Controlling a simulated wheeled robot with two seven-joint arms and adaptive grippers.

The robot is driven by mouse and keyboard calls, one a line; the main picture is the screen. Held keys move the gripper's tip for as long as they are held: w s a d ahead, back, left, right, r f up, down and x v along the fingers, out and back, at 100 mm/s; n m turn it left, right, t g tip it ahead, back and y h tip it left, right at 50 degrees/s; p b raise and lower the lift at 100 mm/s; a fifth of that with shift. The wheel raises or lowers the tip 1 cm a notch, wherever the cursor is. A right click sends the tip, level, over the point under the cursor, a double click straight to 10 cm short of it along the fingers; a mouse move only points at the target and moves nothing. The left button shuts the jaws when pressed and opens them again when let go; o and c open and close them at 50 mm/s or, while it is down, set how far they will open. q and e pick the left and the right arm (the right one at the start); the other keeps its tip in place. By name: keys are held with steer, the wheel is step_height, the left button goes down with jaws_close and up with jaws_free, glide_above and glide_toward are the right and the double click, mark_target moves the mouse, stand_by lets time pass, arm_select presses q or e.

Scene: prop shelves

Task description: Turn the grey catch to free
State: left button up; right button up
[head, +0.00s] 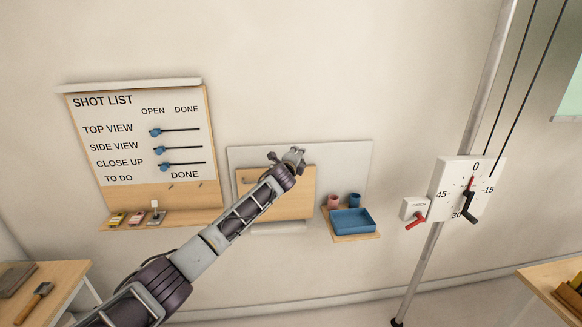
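My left arm comes in from the lower left, and its gripper (286,157) is at the top edge of a wooden flap (300,202) on a pale grey wall panel (347,161). The fingers are small and dark against the panel, and I cannot tell whether they are open or shut. I cannot make out the grey catch for certain; the gripper and forearm cover part of the flap and its top edge. My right gripper is not in view.
A shot list board (140,136) with blue sliders hangs at the left. A blue tray (353,221) and two cups stand on a small shelf right of the flap. Further right are a small box (411,207) with a red lever, a dial (461,190) and a pole (425,250).

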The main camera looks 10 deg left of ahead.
arm_select(q)
steer(key=s, duration=0.8)
steer(key=shift+s+a+r, duration=0.25)
steer(key=shift+a+r, duration=0.05)
steer(key=shift+a, duration=0.1)
stand_by(0.9)
stand_by(0.6)
